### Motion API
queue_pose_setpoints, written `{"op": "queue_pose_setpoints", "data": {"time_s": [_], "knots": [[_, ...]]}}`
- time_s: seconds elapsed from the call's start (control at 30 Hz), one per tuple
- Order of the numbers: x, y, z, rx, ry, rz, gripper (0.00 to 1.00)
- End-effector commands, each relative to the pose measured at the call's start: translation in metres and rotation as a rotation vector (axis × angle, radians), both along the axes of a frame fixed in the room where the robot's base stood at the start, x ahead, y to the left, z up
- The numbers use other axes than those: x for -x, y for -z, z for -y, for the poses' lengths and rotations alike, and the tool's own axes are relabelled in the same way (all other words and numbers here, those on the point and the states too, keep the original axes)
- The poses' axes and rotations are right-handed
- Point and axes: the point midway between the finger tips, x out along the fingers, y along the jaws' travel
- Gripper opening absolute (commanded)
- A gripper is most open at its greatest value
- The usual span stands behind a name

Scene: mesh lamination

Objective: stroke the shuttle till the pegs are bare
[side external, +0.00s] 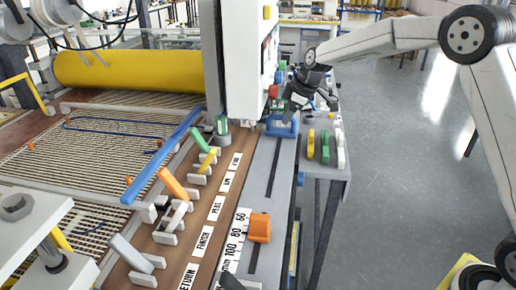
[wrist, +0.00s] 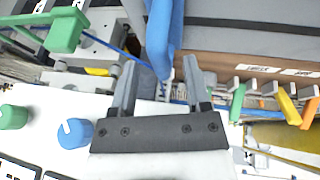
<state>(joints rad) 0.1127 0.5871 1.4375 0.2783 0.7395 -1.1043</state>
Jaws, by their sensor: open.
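My gripper (side external: 296,100) is beside the white upright housing, just above a blue bracket-like piece (side external: 282,126) at the far end of the grey slotted rail. In the wrist view my gripper (wrist: 160,75) has its two fingers apart with nothing held between them. A blue bar (wrist: 163,35) stands just beyond the fingertips there; contact cannot be told. An orange block (side external: 259,228) sits on the rail by a number scale. Which piece is the shuttle is not clear. No pegs can be made out for certain.
Coloured levers, green (side external: 202,140), yellow (side external: 208,160) and orange (side external: 172,184), line the labelled brown strip. A yellow roller (side external: 130,72) lies behind the mesh bed (side external: 110,135). Several coloured pieces stand on the grey side shelf (side external: 325,171). Green (wrist: 12,117) and blue (wrist: 75,132) knobs sit beside my gripper.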

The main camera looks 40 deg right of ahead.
Motion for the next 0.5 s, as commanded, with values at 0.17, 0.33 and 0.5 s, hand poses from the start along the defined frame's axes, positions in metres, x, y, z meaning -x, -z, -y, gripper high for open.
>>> {"op": "queue_pose_setpoints", "data": {"time_s": [0.17, 0.33, 0.5], "knots": [[-0.0025, 0.0059, -0.0011, 0.0, 0.0, 0.0, 0.61], [-0.0027, 0.0059, -0.001, 0.0, 0.0, 0.0, 0.61], [-0.0026, 0.0059, -0.0009, 0.0, 0.001, 0.0, 0.26]]}}
